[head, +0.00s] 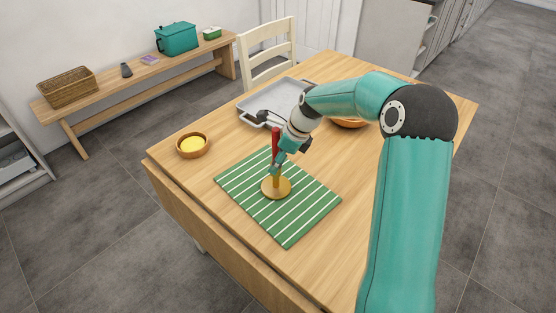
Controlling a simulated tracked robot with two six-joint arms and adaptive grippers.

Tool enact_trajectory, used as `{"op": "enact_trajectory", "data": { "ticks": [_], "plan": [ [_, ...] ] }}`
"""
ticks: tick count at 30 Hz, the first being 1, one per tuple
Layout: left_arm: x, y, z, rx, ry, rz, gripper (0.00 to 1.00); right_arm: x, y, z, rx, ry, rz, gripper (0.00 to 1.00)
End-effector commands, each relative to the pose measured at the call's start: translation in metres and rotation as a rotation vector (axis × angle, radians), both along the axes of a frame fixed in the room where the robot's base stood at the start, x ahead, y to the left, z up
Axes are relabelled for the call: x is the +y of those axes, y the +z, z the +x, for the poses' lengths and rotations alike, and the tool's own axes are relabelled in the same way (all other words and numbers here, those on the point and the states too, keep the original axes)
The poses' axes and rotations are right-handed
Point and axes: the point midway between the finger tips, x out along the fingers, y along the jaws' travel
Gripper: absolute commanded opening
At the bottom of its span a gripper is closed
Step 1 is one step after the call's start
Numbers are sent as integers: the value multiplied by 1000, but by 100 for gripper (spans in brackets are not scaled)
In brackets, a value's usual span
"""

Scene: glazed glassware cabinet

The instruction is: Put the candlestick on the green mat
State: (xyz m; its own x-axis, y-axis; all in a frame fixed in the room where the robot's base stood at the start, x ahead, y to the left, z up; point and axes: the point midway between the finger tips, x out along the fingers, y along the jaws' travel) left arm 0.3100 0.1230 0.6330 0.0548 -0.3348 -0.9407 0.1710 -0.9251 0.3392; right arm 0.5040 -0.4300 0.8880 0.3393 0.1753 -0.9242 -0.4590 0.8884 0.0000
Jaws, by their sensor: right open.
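The candlestick (276,187) has a round brass base and a red candle. It stands upright on the green mat (288,231), which has white stripes and lies near the table's left edge. My right gripper (278,164) is at the candlestick's stem, just below the red candle, and partly hides it. Its jaws are open, and whether a finger touches the stem cannot be told. My left gripper is not in view.
A wooden bowl with yellow contents (193,145) stands left of the mat. A grey tray (254,107) lies behind. An orange bowl (350,123) is partly hidden by my right arm. A chair (268,47) stands at the table's far side.

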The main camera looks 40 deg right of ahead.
Motion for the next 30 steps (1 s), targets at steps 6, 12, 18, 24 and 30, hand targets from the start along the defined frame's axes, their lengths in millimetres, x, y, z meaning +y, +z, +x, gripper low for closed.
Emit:
{"op": "enact_trajectory", "data": {
  "ticks": [6, 12, 18, 24, 30],
  "plan": [
    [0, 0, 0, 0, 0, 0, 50, -7, 33, -11, -5, -2, -3, 58],
    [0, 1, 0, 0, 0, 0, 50, -14, 70, -25, -3, -2, -2, 58],
    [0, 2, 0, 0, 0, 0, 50, -18, 97, -35, -1, 0, 0, 58],
    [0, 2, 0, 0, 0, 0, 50, -20, 105, -39, 0, 1, 0, 58],
    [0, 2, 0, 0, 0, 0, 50, -19, 105, -38, 0, 1, 0, 58]
  ]
}}
